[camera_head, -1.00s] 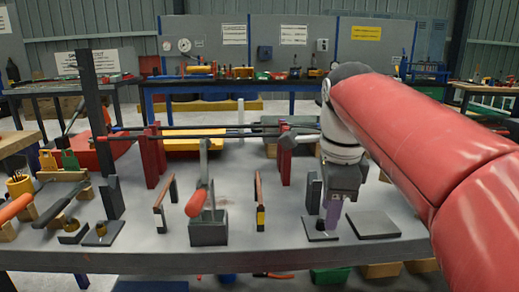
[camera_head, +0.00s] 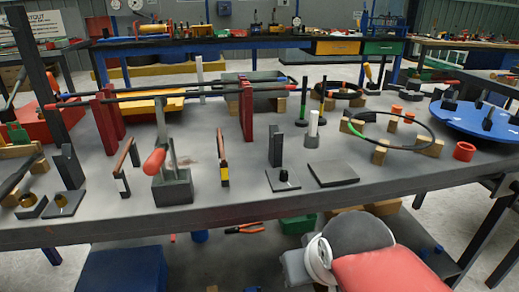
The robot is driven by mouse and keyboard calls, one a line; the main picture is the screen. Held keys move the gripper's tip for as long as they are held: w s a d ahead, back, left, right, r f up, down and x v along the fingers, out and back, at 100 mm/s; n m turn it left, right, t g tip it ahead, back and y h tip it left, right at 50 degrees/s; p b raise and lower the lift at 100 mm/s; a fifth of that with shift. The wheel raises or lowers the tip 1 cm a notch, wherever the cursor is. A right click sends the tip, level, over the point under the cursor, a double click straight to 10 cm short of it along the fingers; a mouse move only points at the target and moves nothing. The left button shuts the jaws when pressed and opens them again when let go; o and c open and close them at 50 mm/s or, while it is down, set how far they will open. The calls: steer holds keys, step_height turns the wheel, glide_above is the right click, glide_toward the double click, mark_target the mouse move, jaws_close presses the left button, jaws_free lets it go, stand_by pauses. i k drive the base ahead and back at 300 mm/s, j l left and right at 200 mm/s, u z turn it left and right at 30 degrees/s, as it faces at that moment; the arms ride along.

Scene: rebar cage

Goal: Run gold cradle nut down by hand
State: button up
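Two gold-coloured nuts or rings sit at the left front of the bench. One gold nut (camera_head: 60,200) is on a dark square plate, and the other gold ring (camera_head: 27,200) is just left of it on a dark block. I cannot tell which is the cradle nut, nor see any thread. A small dark nut-like piece (camera_head: 283,176) stands on another dark plate at centre right, with a dark upright block (camera_head: 275,146) behind it. My arm is low at the bottom right, in front of the bench edge. My gripper's fingers are out of view.
A clamp with a red handle (camera_head: 154,161) stands at the front middle. Red posts (camera_head: 246,108) carry long dark bars. A flat dark plate (camera_head: 333,173) lies to its right. A black hoop (camera_head: 405,130) and a blue disc (camera_head: 478,119) occupy the right side.

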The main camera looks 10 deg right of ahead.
mark_target(61, 203)
steer(key=u, duration=1.5)
